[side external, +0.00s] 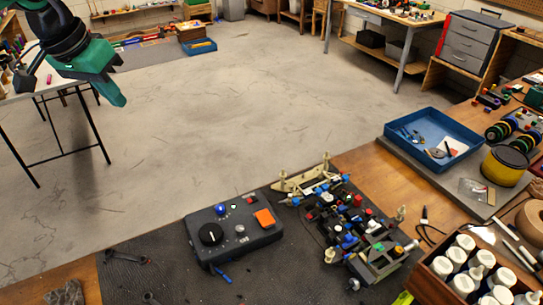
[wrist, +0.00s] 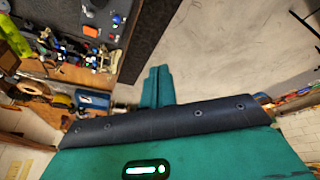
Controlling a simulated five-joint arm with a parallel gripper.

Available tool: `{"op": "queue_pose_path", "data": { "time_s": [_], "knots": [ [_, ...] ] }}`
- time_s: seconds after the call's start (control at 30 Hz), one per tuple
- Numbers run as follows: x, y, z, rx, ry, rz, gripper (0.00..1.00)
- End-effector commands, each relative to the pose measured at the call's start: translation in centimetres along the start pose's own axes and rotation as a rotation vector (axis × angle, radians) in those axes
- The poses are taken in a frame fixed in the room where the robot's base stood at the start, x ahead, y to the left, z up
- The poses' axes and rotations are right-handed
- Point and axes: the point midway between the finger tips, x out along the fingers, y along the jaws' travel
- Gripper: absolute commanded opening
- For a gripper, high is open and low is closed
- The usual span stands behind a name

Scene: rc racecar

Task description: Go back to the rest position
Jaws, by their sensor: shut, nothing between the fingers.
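My gripper (side external: 117,97) is at the upper left of the side external view, raised high and well apart from the workbench. Its green fingers are together with nothing between them. In the wrist view my gripper (wrist: 157,76) shows its two green fingers side by side, touching. The racecar chassis (side external: 350,225), with many coloured parts, sits on the dark mat (side external: 150,250) on the bench. A grey control box (side external: 233,235) with a black knob and an orange button stands to its left.
A blue tray (side external: 433,138) with small tools lies at the right, near a yellow-and-black round container (side external: 505,166). A wooden box of white bottles (side external: 470,270) stands at the front right. Pliers (side external: 427,228) lie beside the chassis. The concrete floor (side external: 240,100) is largely open.

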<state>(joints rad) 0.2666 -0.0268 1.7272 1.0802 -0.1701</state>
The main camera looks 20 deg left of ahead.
Motion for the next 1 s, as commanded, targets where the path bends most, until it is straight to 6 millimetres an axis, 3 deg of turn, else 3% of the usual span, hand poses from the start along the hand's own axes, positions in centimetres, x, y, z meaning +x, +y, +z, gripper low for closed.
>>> {"op": "queue_pose_path", "data": {
  "time_s": [0.2, 0.43, 0.8, 1.0],
  "knots": [
    [-1.7, -3.3, 4.7, -0.022, 0.037, -0.019, 0.00],
    [-2.4, -6.0, 10.0, -0.039, 0.072, -0.041, 0.00],
    [-1.3, -9.0, 18.6, -0.065, 0.122, -0.082, 0.00],
    [-0.5, -9.6, 21.1, -0.072, 0.136, -0.096, 0.00]
  ]
}}
